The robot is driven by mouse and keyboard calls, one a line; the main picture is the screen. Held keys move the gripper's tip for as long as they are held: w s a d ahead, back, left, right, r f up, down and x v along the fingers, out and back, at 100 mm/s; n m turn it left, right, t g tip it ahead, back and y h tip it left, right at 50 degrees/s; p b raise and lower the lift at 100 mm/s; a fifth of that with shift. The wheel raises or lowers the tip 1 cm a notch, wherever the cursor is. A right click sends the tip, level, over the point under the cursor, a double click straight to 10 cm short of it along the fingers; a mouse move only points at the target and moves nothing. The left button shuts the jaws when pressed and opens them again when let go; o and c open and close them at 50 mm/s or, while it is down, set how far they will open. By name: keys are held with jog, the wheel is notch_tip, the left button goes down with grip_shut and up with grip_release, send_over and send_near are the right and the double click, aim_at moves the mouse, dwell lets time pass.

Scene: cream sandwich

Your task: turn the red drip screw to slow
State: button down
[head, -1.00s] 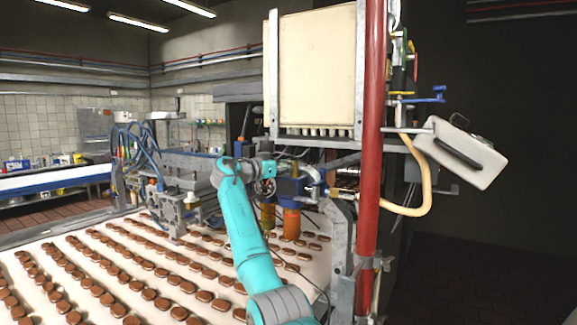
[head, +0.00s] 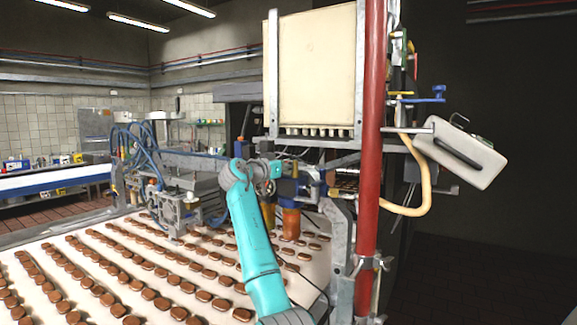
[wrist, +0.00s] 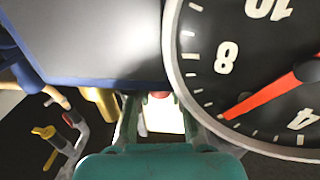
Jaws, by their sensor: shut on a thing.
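In the wrist view my gripper (wrist: 160,108) reaches up under a grey-and-blue block (wrist: 95,35), its two fingers on either side of a small red piece, which looks like the red drip screw (wrist: 160,96). The gripper is shut on it; only a small part of the screw shows, and its setting cannot be read. A round gauge (wrist: 262,75) with a red needle stands close on the right of the fingers. In the head view my teal arm reaches to the blue units with amber bowls (head: 291,222); the screw cannot be made out there.
A yellow-handled lever (wrist: 43,132) and pipework lie at the lower left of the wrist view. In the head view a red post (head: 369,150) stands right of the arm, and a belt (head: 150,310) with rows of brown biscuits runs below.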

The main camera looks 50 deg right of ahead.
jog(key=shift+n+t, duration=1.1)
jog(key=shift+t, duration=0.7)
jog(key=c, duration=1.3)
grip_release()
jog(key=m+g, duration=0.2)
jog(key=g, duration=0.2)
jog(key=shift+w, duration=0.1)
jog(key=shift+m+g+y, duration=0.3)
jog(key=shift+m+g, duration=1)
jog(key=shift+g, duration=0.3)
